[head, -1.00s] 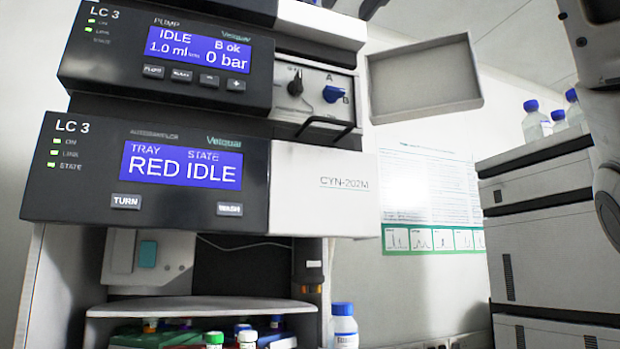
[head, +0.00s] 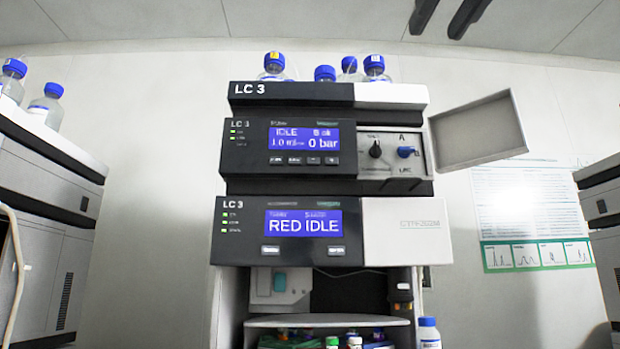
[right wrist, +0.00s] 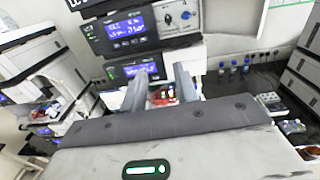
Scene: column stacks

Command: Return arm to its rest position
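My right gripper (head: 446,18) shows at the top edge of the head view as two dark fingers with a gap between them, high up above the LC 3 stack. In the right wrist view its two grey fingers (right wrist: 160,72) stand apart with nothing held between them. The LC 3 stack (head: 245,165) lies beyond them, with its displays reading IDLE and RED IDLE in the head view. My left gripper is not in view.
An open door panel (head: 477,133) sticks out right of the pump unit. Blue-capped bottles (head: 375,70) stand on the stack. Vials (head: 354,342) sit in its lower bay, and a bottle (head: 429,335) stands beside it. Cabinets (head: 40,215) flank both sides.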

